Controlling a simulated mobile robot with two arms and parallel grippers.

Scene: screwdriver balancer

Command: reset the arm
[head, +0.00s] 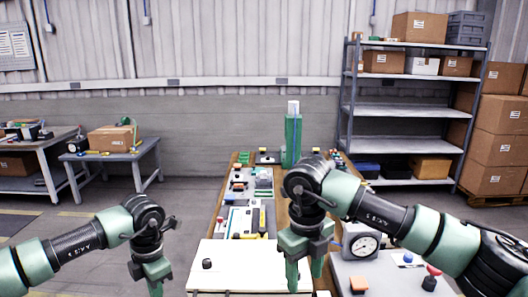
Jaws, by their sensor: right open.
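My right gripper (304,278) hangs pointing down over the near right part of the workbench, at the right edge of a white board (235,268). Its two green fingers stand apart, with nothing seen between them. My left gripper (156,286) points down at the lower left, left of the white board. Its fingertips run to the bottom edge of the picture, so its opening is not clear. Both arms are bent at the wrist. Part of the bench behind the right wrist is hidden.
A round dial gauge (364,244) and a red-topped knob (432,278) are close to my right arm. A green column (291,140) rises at the bench's far end. Shelves (415,112) and stacked boxes (497,150) stand back right. Open floor lies left of the bench.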

